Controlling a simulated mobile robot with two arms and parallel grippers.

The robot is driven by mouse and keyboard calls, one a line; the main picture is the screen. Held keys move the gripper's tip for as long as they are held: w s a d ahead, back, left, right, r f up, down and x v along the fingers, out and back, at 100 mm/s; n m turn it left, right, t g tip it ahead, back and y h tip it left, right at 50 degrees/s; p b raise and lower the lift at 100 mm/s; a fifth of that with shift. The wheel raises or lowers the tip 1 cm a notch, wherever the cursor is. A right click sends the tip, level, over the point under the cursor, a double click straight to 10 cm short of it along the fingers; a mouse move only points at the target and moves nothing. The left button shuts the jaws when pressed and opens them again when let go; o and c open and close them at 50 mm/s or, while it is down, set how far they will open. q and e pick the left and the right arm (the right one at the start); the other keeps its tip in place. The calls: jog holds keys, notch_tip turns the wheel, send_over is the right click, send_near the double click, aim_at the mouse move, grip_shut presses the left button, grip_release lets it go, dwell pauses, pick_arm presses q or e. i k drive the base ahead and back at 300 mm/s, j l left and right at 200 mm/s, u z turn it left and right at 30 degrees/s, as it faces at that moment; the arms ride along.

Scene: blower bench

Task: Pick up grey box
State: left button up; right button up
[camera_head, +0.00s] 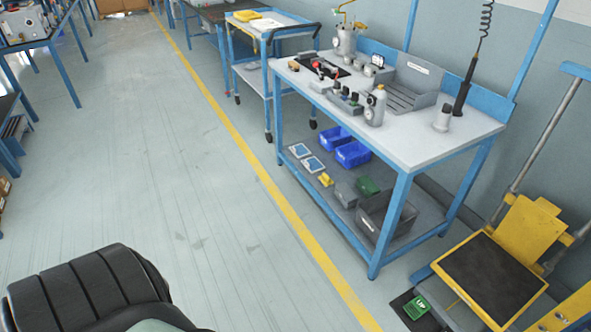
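A small grey box (345,195) sits on the lower shelf of the blue-framed workbench, beside a green box (367,186). A larger dark grey open crate (371,226) stands to its right on the same shelf, near the bench leg. A grey slotted tray (421,77) with a raised back is on the bench top. I cannot tell which of these the task calls the grey box. Neither of my grippers is in view, and nothing is seen touching these things.
The lower shelf (330,208) also holds blue bins (353,153), small framed items and a yellow piece (325,180). Bottles and tools crowd the bench top (413,152). A yellow platform (531,229) stands at right. The floor (150,150) left of the yellow line is open.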

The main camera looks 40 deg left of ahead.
aim_at(345, 195)
jog(key=u, duration=1.3)
jog(key=i+j+u, duration=0.15)
jog(key=i+u, duration=0.15)
jog(key=i, duration=0.2)
jog(key=i+u, duration=0.35)
jog(key=i, duration=2.45)
jog(key=i+j+z, duration=0.1)
jog(key=i+z, duration=0.3)
jog(key=i+j+z, duration=0.15)
jog(key=i+z, duration=0.25)
jog(key=i+j+z, duration=0.3)
jog(key=z, duration=0.15)
